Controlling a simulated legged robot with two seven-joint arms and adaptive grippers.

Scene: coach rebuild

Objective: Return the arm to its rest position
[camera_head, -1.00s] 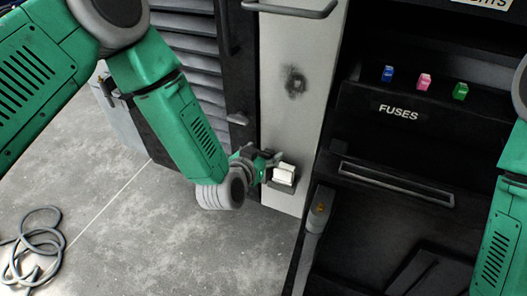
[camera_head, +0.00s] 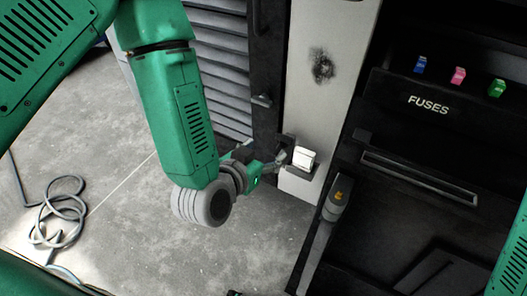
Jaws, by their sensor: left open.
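My left gripper (camera_head: 280,160) is at the end of the green left arm, low in front of the pale panel. Its jaws are open and small in the view. A white block (camera_head: 304,157) sits in a dark bracket (camera_head: 301,172) low on the panel, just right of the gripper's tips. I cannot tell whether the tips touch the bracket. My right arm shows only as a green piece at the right edge; its gripper is out of view.
The pale panel (camera_head: 331,95) has a dark scorch mark (camera_head: 322,66). A dark shelf labelled FUSES holds a blue (camera_head: 420,64), a pink (camera_head: 458,75) and a green fuse (camera_head: 496,88). A lever (camera_head: 335,200) stands right of the panel. A coiled cable (camera_head: 62,212) lies on open floor.

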